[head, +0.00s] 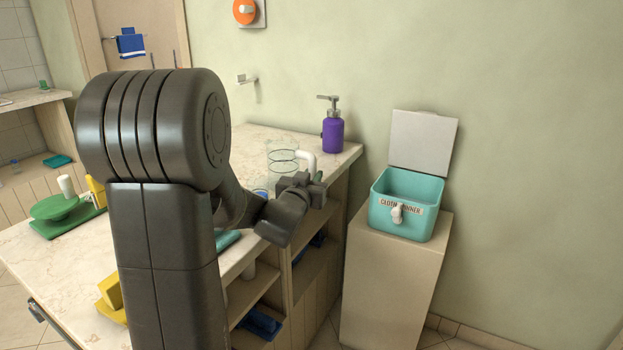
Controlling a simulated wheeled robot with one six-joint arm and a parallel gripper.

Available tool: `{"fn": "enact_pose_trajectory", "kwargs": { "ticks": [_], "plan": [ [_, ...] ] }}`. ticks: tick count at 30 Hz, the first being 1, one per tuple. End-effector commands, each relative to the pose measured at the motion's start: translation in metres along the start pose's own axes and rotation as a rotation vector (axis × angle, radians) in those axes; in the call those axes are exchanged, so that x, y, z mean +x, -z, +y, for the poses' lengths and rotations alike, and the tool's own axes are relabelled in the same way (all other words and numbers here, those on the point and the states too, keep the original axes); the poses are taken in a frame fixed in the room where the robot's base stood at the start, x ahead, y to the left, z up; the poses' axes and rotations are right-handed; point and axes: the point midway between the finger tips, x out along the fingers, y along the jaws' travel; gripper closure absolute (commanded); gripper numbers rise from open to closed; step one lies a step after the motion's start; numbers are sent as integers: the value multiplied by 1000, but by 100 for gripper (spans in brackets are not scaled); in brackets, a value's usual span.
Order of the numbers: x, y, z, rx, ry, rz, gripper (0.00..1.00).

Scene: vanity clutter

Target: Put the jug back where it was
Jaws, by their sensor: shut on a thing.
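The jug (281,152) is clear, with dark rings around it and a white handle on its right side. It looks upright over the back part of the marble counter (342,157). I cannot tell whether its base touches the counter. My gripper (306,180) is at the jug's handle, low on the near right side, and is shut on the jug. The gripper and wrist hide the lower part of the jug and the fingertip contact.
A purple pump bottle (333,136) stands behind the jug near the wall. A teal bin (405,208) with its lid up sits on a pedestal (393,285) to the right. A green stand (57,208) and yellow things (112,292) are on the counter's left part. Open shelves (250,297) lie below.

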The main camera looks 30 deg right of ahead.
Motion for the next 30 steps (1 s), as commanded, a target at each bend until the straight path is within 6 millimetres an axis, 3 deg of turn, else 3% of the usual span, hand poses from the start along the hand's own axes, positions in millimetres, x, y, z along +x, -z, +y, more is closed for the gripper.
{"fn": "enact_pose_trajectory", "kwargs": {
  "ticks": [1, 2, 4, 5, 17, 30],
  "plan": [
    [0, -3, 0, 0, 0, 1, 100],
    [0, -2, 0, 0, 0, 0, 75],
    [0, -1, 0, 0, 0, 0, 61],
    [0, -1, 0, 0, 0, 0, 59],
    [-4, 3, 0, 0, 0, 0, 59],
    [-92, 3, 0, -1, 1, 1, 59]
  ]
}}
